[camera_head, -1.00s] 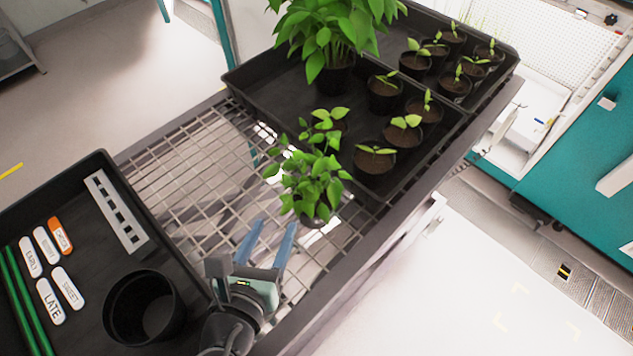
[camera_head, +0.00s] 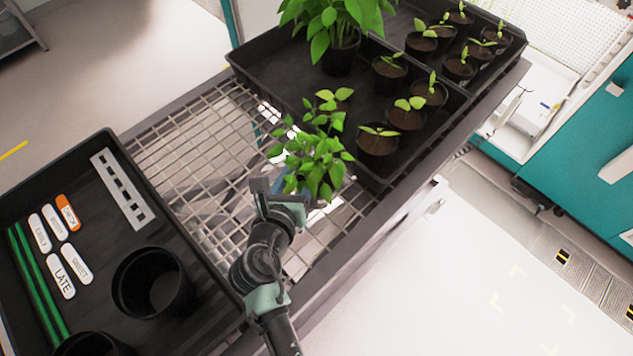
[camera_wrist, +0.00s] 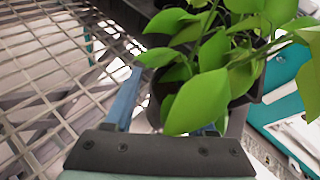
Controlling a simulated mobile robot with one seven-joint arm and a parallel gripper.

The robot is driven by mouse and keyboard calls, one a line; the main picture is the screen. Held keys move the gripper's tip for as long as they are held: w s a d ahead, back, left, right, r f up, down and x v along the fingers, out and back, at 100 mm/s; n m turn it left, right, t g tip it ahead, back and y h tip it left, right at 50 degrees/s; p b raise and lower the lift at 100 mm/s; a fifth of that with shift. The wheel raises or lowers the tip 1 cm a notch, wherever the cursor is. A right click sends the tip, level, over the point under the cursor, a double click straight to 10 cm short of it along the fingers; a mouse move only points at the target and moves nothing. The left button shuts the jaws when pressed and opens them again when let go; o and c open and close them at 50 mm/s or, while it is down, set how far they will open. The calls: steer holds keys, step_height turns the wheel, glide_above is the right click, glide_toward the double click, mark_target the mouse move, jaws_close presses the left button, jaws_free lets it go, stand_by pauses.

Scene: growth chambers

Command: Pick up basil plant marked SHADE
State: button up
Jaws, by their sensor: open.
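A leafy green plant (camera_head: 312,160) in a dark pot stands on the wire rack, directly in front of my gripper (camera_head: 288,186). Its leaves hide most of the pot and my fingertips in the head view. In the wrist view my gripper (camera_wrist: 172,112) is open. The left blue finger shows beside the dark pot (camera_wrist: 239,122), and the right finger is mostly behind leaves (camera_wrist: 200,100). The pot appears to lie between or just beyond the fingers; contact cannot be told. No SHADE marking is readable on any plant.
A black tray (camera_head: 262,80) behind holds a larger bushy plant (camera_head: 338,28) and several seedling pots (camera_head: 405,113). A black tray (camera_head: 105,150) at left holds labels, green stakes and empty pots (camera_head: 152,283). The wire rack (camera_head: 190,150) left of the plant is clear.

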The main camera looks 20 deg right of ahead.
steer(key=shift+w+d+f, duration=0.15)
steer(key=shift+w+d, duration=0.1)
steer(key=shift+w, duration=0.05)
jaws_close()
steer(key=shift+s, duration=0.1)
steer(key=shift+s+f, duration=0.1)
steer(key=shift+f, duration=0.1)
stand_by(1.0)
